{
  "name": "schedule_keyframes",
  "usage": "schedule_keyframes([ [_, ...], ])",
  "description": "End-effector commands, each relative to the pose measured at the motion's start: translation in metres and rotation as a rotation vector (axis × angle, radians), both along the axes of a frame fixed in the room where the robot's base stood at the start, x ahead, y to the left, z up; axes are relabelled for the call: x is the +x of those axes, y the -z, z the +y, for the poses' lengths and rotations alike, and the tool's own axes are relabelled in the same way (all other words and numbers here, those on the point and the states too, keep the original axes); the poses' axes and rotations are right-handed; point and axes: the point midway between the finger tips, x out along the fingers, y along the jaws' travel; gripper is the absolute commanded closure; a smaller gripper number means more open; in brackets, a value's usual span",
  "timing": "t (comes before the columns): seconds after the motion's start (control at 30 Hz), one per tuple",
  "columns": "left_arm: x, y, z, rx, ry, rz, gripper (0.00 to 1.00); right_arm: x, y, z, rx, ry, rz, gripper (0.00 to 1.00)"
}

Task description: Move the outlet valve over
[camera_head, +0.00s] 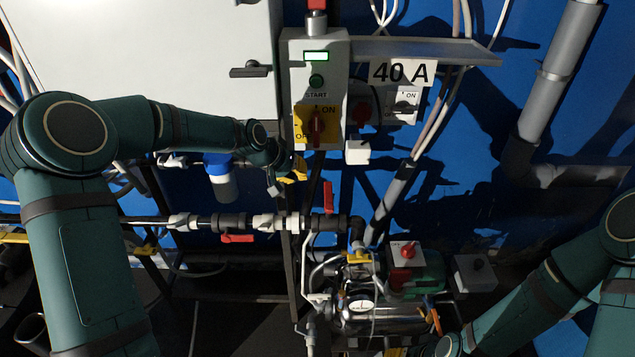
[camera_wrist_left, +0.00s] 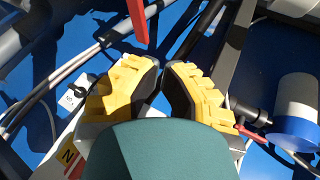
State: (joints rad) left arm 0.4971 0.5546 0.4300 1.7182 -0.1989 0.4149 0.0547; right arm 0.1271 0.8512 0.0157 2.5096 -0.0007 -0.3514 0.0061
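Two red-handled valves sit on the horizontal pipe in the head view. One has an upright red lever (camera_head: 328,197), the other a flat red lever (camera_head: 237,238) lying along the pipe to its left. I cannot tell from the pictures which one is the outlet valve. My left gripper (camera_head: 299,170) hangs above the pipe, up and left of the upright lever, and touches neither valve. In the left wrist view its yellow fingers (camera_wrist_left: 162,72) are a little apart and empty, with a red lever (camera_wrist_left: 138,20) beyond their tips. My right arm ends at the bottom edge; its gripper is barely visible, if at all.
A switch box (camera_head: 318,95) with a red knob hangs just above my left gripper. A blue-capped filter (camera_head: 221,178) is to its left. Below the pipe stands a pump assembly (camera_head: 380,315) with a small red-knobbed box (camera_head: 405,251). Hoses run down the blue wall.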

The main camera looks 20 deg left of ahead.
Motion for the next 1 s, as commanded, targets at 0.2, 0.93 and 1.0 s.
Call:
schedule_keyframes([
  [0.2,0.010,0.017,-0.007,-0.001,0.001,0.002,1.00,-0.001,0.003,0.000,0.000,-0.001,0.003,0.53],
  [0.93,0.049,0.079,-0.034,0.001,-0.001,-0.001,1.00,-0.002,0.013,0.000,0.001,-0.004,0.004,0.53],
  [1.0,0.049,0.079,-0.034,0.000,0.000,0.000,1.00,-0.002,0.013,0.000,0.001,-0.004,0.004,0.53],
])
